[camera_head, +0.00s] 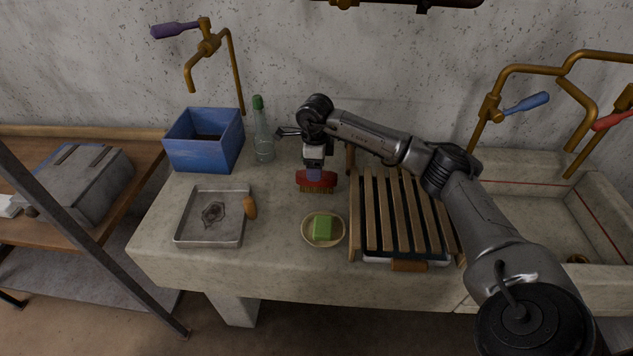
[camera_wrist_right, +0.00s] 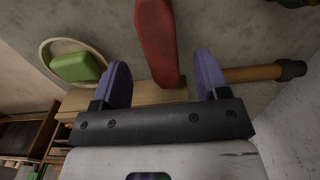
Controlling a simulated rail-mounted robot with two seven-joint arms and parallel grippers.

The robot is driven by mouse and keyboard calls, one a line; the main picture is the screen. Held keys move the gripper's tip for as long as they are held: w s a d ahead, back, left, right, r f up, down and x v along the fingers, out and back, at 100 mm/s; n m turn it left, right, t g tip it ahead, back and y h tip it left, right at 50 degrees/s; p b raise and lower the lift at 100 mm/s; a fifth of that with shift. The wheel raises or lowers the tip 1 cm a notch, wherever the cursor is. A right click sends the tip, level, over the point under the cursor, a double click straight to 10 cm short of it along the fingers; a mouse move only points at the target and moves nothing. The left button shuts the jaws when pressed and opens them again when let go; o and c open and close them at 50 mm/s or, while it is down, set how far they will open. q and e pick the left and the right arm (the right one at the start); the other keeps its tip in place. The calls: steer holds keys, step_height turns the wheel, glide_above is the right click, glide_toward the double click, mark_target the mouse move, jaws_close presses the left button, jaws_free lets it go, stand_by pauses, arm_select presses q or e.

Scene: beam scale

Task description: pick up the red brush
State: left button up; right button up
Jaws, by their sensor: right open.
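The red brush (camera_head: 316,181) stands on the concrete counter, between the metal tray and the slatted rack. Its bristles face down. My right gripper (camera_head: 315,171) is directly over it and points down. In the right wrist view, the red brush (camera_wrist_right: 157,40) shows between and beyond the two purple fingers of the open right gripper (camera_wrist_right: 163,75), with gaps on both sides. Part of the brush is hidden by the gripper in the head view. I cannot tell how deep it sits between the fingers. My left gripper is not in view.
A bowl (camera_head: 306,239) with green soap (camera_head: 322,228) sits in front. A metal tray (camera_head: 183,238), orange-brown object (camera_head: 250,207), blue box (camera_head: 203,156) and green-capped bottle (camera_head: 262,140) are left. The slatted rack (camera_head: 398,215) and sink (camera_head: 540,215) are right; a wooden handle (camera_wrist_right: 255,73) is near the brush.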

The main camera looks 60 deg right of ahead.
steer(key=shift+s+d+f, duration=0.1)
steer(key=shift+f, duration=2.65)
steer(key=c, duration=1.1)
step_height(320, 180, up, 10)
steer(key=shift+r, duration=0.1)
